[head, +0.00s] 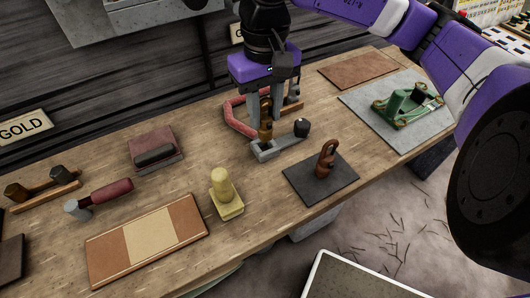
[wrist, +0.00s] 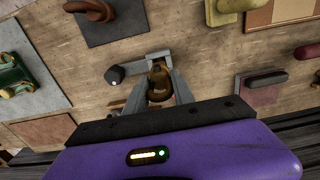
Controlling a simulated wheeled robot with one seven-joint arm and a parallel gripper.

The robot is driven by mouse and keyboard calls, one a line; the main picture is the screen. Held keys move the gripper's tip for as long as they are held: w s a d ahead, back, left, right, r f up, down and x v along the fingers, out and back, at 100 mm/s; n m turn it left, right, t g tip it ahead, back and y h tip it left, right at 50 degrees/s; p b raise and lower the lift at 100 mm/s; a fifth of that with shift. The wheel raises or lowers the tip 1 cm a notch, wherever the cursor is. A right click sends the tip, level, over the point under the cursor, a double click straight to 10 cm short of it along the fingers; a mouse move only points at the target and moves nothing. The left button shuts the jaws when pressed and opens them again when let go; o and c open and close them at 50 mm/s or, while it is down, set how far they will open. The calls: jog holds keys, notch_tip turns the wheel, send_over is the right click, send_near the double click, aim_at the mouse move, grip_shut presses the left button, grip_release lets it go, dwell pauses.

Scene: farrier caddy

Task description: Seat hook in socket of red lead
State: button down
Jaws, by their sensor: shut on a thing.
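My gripper (head: 265,125) points down over the middle of the workbench, shut on a brass-brown piece, likely the hook (head: 265,130). The hook is upright between the fingers and also shows in the wrist view (wrist: 158,84). Its lower end is at a grey metal fitting (head: 263,153), which looks like the socket; I cannot tell whether it is inside or just above. The fitting has an arm ending in a black knob (head: 302,127); in the wrist view the knob (wrist: 115,75) lies left of the fingers. The red lead (head: 236,118) curves on the bench behind and left of the fingers, partly hidden.
A rust-brown looped piece (head: 325,160) stands on a dark mat (head: 307,187) to the right. A yellow block with a knob (head: 225,197) stands front left. A green piece (head: 405,105) sits on a grey mat (head: 376,124). Bare bench lies between them.

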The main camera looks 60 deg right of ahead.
aim_at(265, 98)
jog(key=shift+f+b, duration=2.15)
jog(key=shift+b, duration=1.2)
dwell(1.8)
jog(key=c, duration=1)
grip_release()
jog(key=shift+r+p, duration=0.4)
jog(key=shift+r, duration=3.55)
jog(key=shift+r+p, duration=1)
jog(key=shift+r, duration=1.2)
